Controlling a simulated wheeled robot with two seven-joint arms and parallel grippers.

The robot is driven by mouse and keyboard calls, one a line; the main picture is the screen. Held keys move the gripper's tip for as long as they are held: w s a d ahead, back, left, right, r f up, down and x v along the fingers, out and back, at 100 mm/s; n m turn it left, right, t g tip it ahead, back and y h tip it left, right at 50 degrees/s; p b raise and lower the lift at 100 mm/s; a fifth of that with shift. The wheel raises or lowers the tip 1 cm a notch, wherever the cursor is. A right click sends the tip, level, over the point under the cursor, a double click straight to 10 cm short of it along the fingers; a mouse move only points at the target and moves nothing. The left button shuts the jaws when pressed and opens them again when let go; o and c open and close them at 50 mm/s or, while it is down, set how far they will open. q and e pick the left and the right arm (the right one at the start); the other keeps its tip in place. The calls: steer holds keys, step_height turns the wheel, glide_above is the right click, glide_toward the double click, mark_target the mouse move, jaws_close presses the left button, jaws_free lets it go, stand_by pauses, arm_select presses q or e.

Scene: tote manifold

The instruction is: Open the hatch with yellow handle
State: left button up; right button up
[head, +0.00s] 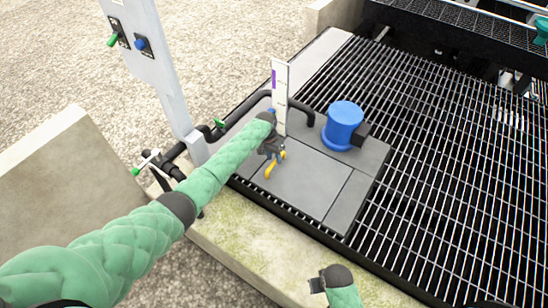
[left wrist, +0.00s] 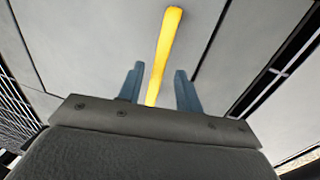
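The yellow handle (head: 274,165) stands at the left edge of a flat grey hatch panel (head: 305,184). In the left wrist view the yellow handle (left wrist: 166,50) runs up the middle, and the grey hatch surface (left wrist: 95,40) lies behind it. My left gripper (head: 273,156) is at the handle in the head view. In the left wrist view its two blue-grey fingers (left wrist: 158,88) are apart, one on each side of the handle, with gaps showing. The hatch lies flat and closed. My right gripper (head: 316,285) shows only partly at the bottom; its fingers are unclear.
A blue motor (head: 343,125) stands on the grey platform behind the hatch, beside a white post (head: 280,95) and black pipes. Metal grating (head: 440,150) spreads to the right. A grey control post (head: 155,70) and a concrete wall (head: 50,180) stand left.

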arm_select(q)
steer(key=shift+s+f, duration=0.15)
steer(key=shift+f, duration=0.25)
jaws_close()
steer(key=shift+d+r, duration=0.1)
